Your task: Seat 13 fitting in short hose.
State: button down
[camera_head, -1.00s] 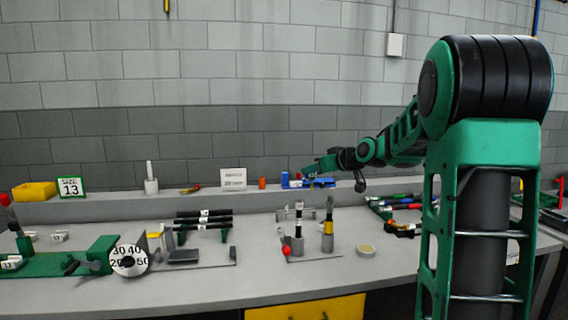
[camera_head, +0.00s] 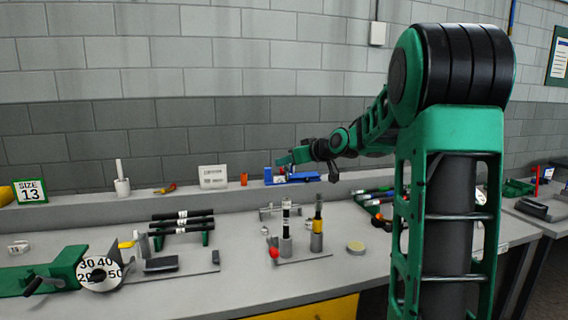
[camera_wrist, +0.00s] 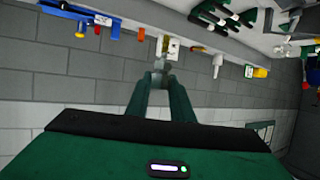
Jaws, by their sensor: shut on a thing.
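My gripper (camera_wrist: 158,80) is shut on a small grey fitting (camera_wrist: 163,62) in the wrist view. Its size mark is not readable. In the head view my gripper (camera_head: 284,160) is above the back ledge, and the fitting cannot be made out there. Two short upright hoses stand in grey holders on the bench: a black one with a white label (camera_head: 286,214) and one with a yellow band (camera_head: 318,224). I cannot tell which is the size 13 hose. My gripper is apart from both, higher and further back. A "SIZE 13" sign (camera_head: 31,191) stands at the left.
A rack of black hoses (camera_head: 183,223) and a green device with a numbered dial (camera_head: 100,272) stand to the left. A blue tool (camera_head: 290,178), an orange cup (camera_head: 244,179) and a white card (camera_head: 213,177) are on the ledge.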

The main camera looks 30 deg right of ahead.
aim_at(287, 176)
jog(key=shift+f, duration=2.7)
jog(key=shift+s+f, duration=0.1)
jog(key=shift+f, duration=2.1)
jog(key=c, duration=1.5)
grip_release()
jog(key=shift+o, duration=0.2)
jog(key=shift+s, duration=0.1)
jog(key=v, duration=1)
jog(key=shift+s, duration=0.2)
